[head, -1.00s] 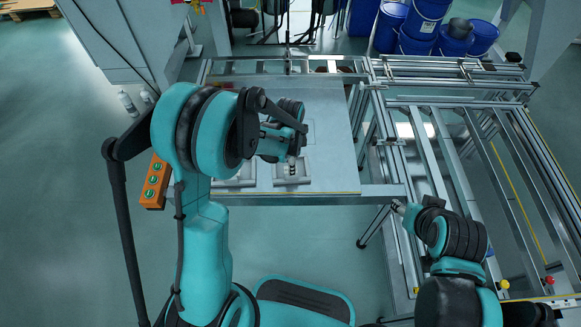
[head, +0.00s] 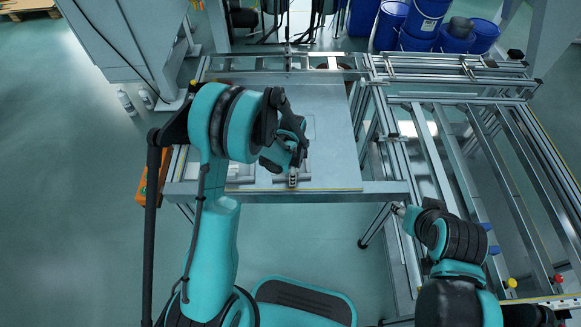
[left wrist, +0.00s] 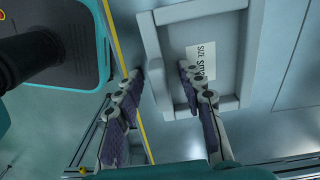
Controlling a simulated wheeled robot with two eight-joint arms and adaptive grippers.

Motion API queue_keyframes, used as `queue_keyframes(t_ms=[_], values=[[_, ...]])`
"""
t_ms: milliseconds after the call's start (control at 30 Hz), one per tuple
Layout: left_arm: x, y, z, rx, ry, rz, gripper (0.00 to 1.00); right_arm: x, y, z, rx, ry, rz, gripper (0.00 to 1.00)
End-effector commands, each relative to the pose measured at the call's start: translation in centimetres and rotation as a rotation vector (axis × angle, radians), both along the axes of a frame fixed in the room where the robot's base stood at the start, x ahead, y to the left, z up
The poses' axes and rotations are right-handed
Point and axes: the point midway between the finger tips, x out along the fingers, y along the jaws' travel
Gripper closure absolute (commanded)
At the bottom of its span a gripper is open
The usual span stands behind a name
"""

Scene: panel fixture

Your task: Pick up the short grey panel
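The short grey panel (left wrist: 229,77) lies on the table in the left wrist view, a shallow tray-like piece with a raised rim and a white label reading "SIZE Small". My left gripper (left wrist: 158,84) is open, with one finger on either side of the panel's near rim: one outside it, the other over the recessed inside. I cannot tell whether the fingers touch it. In the head view my left gripper (head: 292,180) is over this panel and hides much of it. My right gripper (head: 398,209) is beside the table's right front corner, too small to read.
An aluminium frame (head: 455,150) stands on the right. An orange button box (head: 142,187) is at the table's left side. Blue buckets (head: 425,18) stand behind.

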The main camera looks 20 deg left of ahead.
Motion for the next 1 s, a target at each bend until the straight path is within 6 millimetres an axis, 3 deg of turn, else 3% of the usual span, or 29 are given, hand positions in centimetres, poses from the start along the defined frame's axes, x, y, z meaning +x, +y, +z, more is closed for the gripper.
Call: queue_keyframes(t_ms=[33,167,633,900,1000], values=[[0.0,0.0,0.0,0.000,0.000,0.000,0.67,0.0,0.0,0.0,0.000,0.000,0.000,0.56],[0.0,0.0,0.1,0.000,0.000,0.000,1.00,0.0,0.0,0.1,0.000,0.000,0.000,0.56],[0.0,0.0,0.7,0.000,0.000,0.000,1.00,0.0,0.0,0.4,0.000,0.000,0.000,0.56],[0.0,0.0,4.7,0.000,0.000,0.000,1.00,0.0,0.0,2.6,0.000,0.000,0.000,0.56],[0.6,-2.3,5.8,0.000,0.000,-0.006,1.00,0.0,0.0,3.2,0.000,0.000,0.000,0.56]])
